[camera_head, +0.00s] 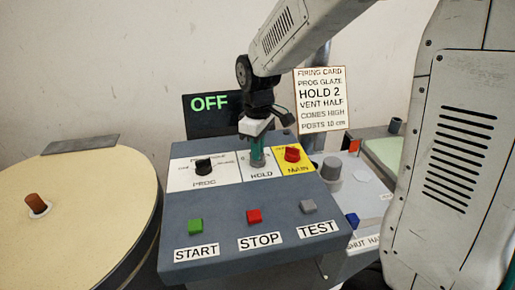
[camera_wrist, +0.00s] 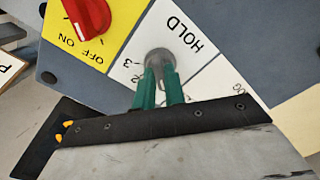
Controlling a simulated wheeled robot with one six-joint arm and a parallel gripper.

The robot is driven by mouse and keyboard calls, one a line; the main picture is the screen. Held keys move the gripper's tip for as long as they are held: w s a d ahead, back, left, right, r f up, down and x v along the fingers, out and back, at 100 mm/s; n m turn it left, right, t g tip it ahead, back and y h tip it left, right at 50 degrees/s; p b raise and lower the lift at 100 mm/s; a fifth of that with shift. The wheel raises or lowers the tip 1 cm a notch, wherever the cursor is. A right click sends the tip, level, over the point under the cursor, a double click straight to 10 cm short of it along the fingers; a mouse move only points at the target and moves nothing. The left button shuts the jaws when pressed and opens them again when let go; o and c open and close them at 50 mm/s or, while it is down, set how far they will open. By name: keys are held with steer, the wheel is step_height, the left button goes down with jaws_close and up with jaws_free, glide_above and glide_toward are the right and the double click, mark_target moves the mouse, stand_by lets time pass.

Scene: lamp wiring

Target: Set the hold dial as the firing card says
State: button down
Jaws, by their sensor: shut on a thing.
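The firing card (camera_head: 320,99) stands behind the panel and reads "HOLD 2", with "PROG GLAZE", "VENT HALF", "CONES HIGH" and "POSTS 10 cm". The hold dial (camera_wrist: 158,57) is a grey round knob on the white HOLD plate (camera_head: 262,173). My gripper (camera_head: 257,160) is above that plate, and its green fingers are shut on the hold dial. In the wrist view my gripper (camera_wrist: 161,80) comes from below and hides part of the dial. A "3" and a "2" show beside the dial, partly covered. I cannot tell where its pointer stands.
The black PROG dial (camera_head: 203,166) is left of the hold dial, and the red MAIN switch (camera_head: 292,154) is close on its right. START (camera_head: 195,226), STOP (camera_head: 254,216) and TEST (camera_head: 308,206) buttons sit in front. A display (camera_head: 212,115) reads OFF. A round kiln-like drum (camera_head: 75,215) stands left.

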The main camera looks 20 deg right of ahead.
steer(key=m, duration=0.3)
steer(key=shift+m, duration=0.3)
steer(key=m, duration=0.3)
steer(key=shift+m, duration=0.3)
steer(key=m, duration=0.6)
steer(key=shift+m, duration=0.4)
steer(key=c, duration=1.5)
jaws_free()
steer(key=shift+o, duration=0.2)
